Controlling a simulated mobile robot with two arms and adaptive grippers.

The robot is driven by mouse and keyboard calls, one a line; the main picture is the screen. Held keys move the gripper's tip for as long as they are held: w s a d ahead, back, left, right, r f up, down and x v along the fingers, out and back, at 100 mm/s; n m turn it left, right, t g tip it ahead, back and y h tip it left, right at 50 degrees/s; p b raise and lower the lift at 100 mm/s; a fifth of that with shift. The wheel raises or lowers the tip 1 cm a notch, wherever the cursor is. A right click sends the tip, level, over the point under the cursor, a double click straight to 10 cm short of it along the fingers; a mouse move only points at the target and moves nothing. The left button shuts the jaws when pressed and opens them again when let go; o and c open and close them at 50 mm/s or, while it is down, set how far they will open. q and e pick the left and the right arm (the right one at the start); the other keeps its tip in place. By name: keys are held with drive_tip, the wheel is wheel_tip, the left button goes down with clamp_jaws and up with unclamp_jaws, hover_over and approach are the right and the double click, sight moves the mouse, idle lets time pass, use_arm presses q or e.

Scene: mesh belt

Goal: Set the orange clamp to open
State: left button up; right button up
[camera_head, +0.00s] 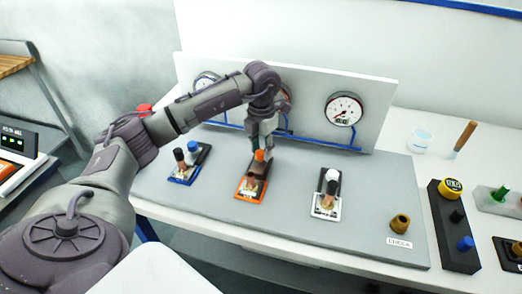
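The orange clamp (249,190) is a small toggle clamp on an orange-edged plate, the middle one of three on the grey panel board. Its orange-tipped handle (259,156) stands up at the back of the plate. My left gripper (262,146) points down at this handle from above and behind, with its fingers at or very near the orange tip. The fingers are small and overlap the handle, so I cannot tell whether they touch it or how far they are apart. My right gripper is not in view.
A blue-edged clamp (185,170) with a dark tip stands to the left, and a white-tipped clamp (327,195) to the right. A brown knob (400,223) sits near the CHECK label. Behind are a gauge (343,109) and blue pipes. A dark button box (454,235) stands further right.

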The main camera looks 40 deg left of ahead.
sight(261, 150)
use_arm(q)
drive_tip(key=shift+o, duration=1.2)
drive_tip(key=shift+w+f, duration=0.1)
drive_tip(key=shift+f, duration=0.05)
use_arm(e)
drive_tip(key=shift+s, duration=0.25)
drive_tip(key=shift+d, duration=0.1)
use_arm(q)
drive_tip(key=shift+r, duration=0.2)
wheel_tip(261, 150, up, 12)
drive_tip(key=shift+f, duration=0.15)
